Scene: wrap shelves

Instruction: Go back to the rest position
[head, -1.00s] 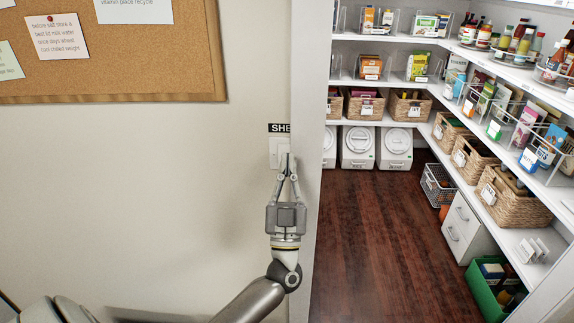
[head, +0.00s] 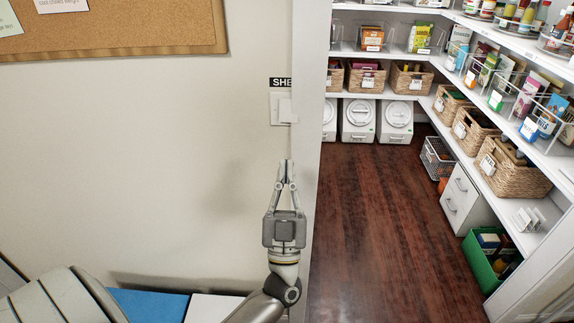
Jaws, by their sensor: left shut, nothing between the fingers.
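My left gripper (head: 285,164) is shut and empty, pointing up the picture in front of the pale wall beside the pantry opening. Its fingertips show just below a white switch plate (head: 281,109), apart from it in the picture. A black label reading "SHE" (head: 281,83) sits right above the plate, its right end cut off by the wall edge. My right gripper is not in view.
A cork board (head: 120,30) hangs at upper left. The pantry at right has shelves with woven baskets (head: 512,168), clear bins and bottles. A green crate (head: 490,262) stands on the lower right. The dark wooden floor (head: 385,230) is clear. Blue and white surfaces show at the bottom left.

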